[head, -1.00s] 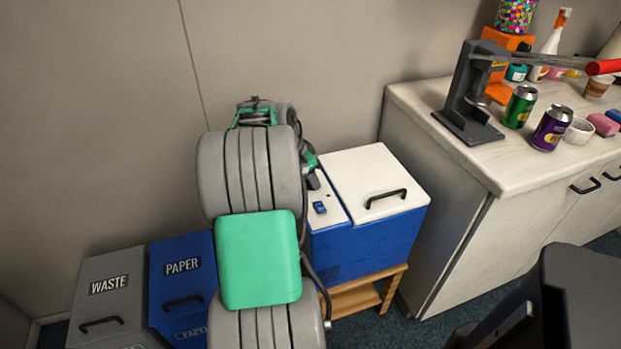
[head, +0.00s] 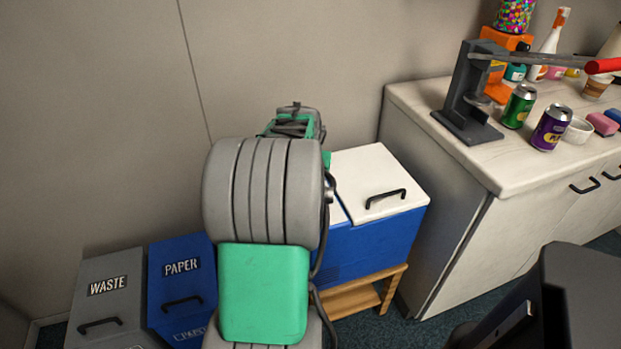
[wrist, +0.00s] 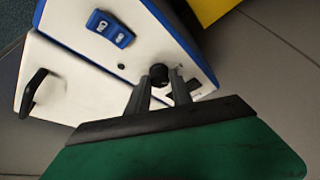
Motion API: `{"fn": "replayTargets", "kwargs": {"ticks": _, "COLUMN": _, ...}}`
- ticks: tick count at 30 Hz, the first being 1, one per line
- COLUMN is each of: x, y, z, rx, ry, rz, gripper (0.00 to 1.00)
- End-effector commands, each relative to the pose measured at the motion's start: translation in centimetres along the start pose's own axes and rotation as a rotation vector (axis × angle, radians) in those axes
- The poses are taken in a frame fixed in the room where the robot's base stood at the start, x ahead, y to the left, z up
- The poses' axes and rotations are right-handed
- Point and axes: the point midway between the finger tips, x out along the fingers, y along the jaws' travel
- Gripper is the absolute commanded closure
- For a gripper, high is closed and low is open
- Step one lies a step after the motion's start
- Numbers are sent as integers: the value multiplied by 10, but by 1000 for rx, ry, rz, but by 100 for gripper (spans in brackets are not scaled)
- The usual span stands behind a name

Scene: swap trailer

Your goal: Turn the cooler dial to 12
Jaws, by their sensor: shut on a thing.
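The cooler (head: 372,232) is a blue box with a white top and a black-handled lid, on a wooden stand. In the wrist view its white control panel (wrist: 100,52) carries a small black round dial (wrist: 159,74). My gripper (wrist: 160,85) is at the dial, its two grey fingers on either side of it, shut on it. The dial's markings and setting cannot be read; a dark label beside it is partly behind a finger. In the head view my arm hides the dial and the gripper.
A blue switch (wrist: 110,27) sits on the same panel. The waste bin (head: 105,290) and paper bin (head: 181,283) stand left of the cooler. A counter (head: 440,100) with cans and a press stands to the right. The wall is close behind.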

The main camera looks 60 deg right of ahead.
Motion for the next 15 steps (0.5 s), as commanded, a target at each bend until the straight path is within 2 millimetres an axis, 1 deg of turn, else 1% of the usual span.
{"fn": "replayTargets", "kwargs": {"ticks": 6, "x": 0, "y": 1, "z": 0, "rx": -90, "ry": -1, "rz": -37, "gripper": 100}}
{"fn": "replayTargets", "kwargs": {"ticks": 15, "x": 0, "y": 1, "z": 0, "rx": -137, "ry": -1, "rz": -57, "gripper": 100}}
